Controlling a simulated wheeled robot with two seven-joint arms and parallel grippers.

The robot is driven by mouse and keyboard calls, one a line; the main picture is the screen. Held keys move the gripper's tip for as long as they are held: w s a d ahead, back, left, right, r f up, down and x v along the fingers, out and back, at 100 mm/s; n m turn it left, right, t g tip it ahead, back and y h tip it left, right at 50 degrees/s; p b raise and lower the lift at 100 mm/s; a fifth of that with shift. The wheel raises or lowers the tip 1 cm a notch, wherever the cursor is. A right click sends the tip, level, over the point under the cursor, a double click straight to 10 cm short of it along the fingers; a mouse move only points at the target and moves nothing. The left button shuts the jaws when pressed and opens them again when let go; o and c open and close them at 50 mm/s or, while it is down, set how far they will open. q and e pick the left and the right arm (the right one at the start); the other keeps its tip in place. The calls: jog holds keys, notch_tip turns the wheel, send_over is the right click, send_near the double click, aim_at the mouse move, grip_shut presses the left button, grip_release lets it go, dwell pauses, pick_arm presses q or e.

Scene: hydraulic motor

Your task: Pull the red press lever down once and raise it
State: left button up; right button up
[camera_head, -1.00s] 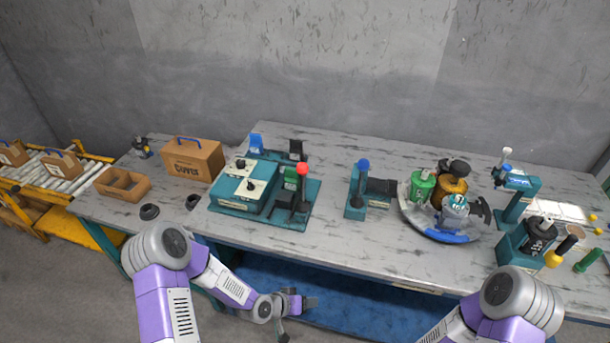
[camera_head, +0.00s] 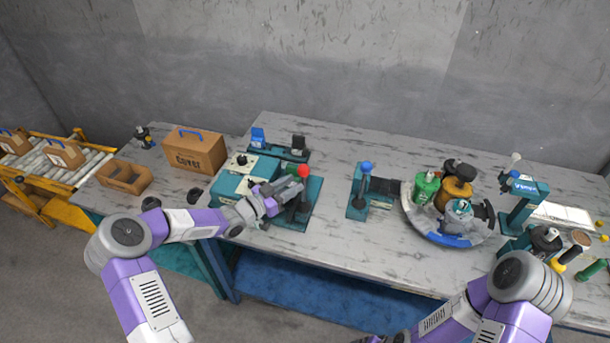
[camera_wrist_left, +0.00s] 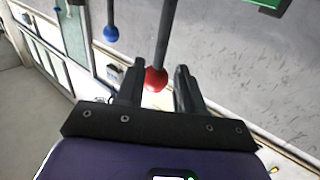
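The red press lever has a red ball knob (camera_head: 303,170) on a dark rod and stands up from the teal press at the table's front middle. My left gripper (camera_head: 287,191) is beside the lever, just left of and below the knob. In the left wrist view the red knob (camera_wrist_left: 155,79) shows between the tips of my left gripper (camera_wrist_left: 156,88). Its fingers are spread with visible space around the knob. Whether a finger touches it I cannot tell. My arm hides part of the press. My right arm is at the lower right, with its gripper out of frame.
A blue-knobbed lever (camera_head: 365,167) stands to the right on its own teal base. A round fixture (camera_head: 448,240) with several motor parts is further right. A cardboard box (camera_head: 194,153) is at the left. Bare table (camera_head: 320,240) lies in front of the levers.

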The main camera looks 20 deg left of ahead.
aim_at(304, 178)
pick_arm(q)
jog(key=x, duration=0.5)
jog(key=shift+d, duration=0.15)
grip_shut()
